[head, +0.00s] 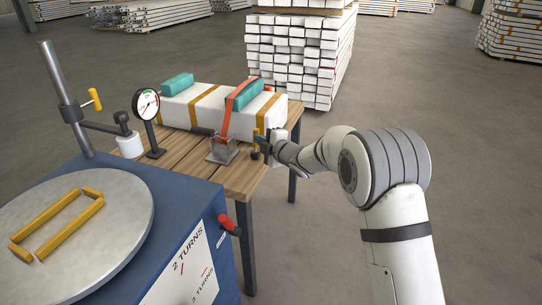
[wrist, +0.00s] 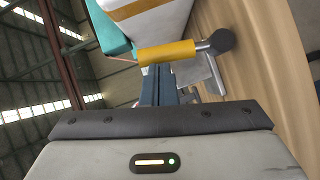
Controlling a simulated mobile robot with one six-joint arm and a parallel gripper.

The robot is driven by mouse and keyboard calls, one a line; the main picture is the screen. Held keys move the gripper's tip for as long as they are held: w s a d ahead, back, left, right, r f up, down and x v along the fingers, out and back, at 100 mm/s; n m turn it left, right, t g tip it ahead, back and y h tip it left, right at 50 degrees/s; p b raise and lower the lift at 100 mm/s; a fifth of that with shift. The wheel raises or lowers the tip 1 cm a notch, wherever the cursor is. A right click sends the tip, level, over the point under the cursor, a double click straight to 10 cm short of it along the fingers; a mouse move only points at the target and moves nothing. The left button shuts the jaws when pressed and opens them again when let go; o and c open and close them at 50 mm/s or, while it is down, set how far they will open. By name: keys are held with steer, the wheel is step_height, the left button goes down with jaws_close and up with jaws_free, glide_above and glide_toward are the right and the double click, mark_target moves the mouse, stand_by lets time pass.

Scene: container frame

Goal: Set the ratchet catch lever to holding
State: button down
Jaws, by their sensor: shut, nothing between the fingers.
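The grey ratchet block (head: 222,150) stands on the wooden table, with the orange strap (head: 228,112) running up from it over a wrapped white bundle. In the wrist view a yellow grip (wrist: 168,52) on a grey metal stem lies just beyond my fingertips. My gripper (head: 264,145) is shut and empty beside this lever; its closed fingers also show in the wrist view (wrist: 158,80). I cannot tell whether they touch the grip, nor which setting the catch lever is in.
A blue cabinet with a round grey turntable (head: 120,215) stands at the front left, with a red-handled lever (head: 228,224) on its side. A dial gauge (head: 146,104) stands on the table's left. A stack of white beams (head: 297,60) is behind. Open floor lies to the right.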

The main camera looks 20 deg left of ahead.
steer(key=s+v, duration=0.1)
steer(key=v, duration=1.1)
steer(key=shift+a+r+p, duration=0.2)
steer(key=shift+a+p, duration=0.05)
steer(key=shift+p, duration=0.2)
